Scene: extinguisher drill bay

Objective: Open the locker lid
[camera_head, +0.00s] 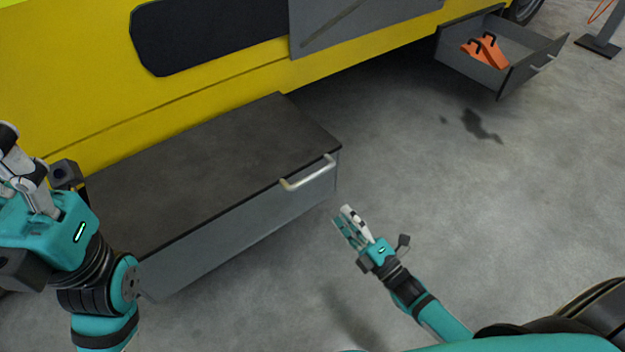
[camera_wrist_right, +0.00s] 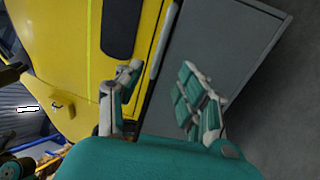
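The locker is a low grey box with a flat dark lid (camera_head: 215,165), shut, beside the yellow vehicle. A pale bar handle (camera_head: 308,174) sits at the lid's front edge, near its right end. My right gripper (camera_head: 346,218) is open and empty, a little below and right of the handle and apart from it. In the right wrist view its two fingers (camera_wrist_right: 160,92) are spread, with a grey panel (camera_wrist_right: 220,45) beyond.
The yellow vehicle (camera_head: 75,90) runs along the back of the locker. An open grey drawer (camera_head: 520,75) at the upper right holds orange wedge-shaped objects (camera_head: 485,50). A dark stand base (camera_head: 598,46) is at the far right.

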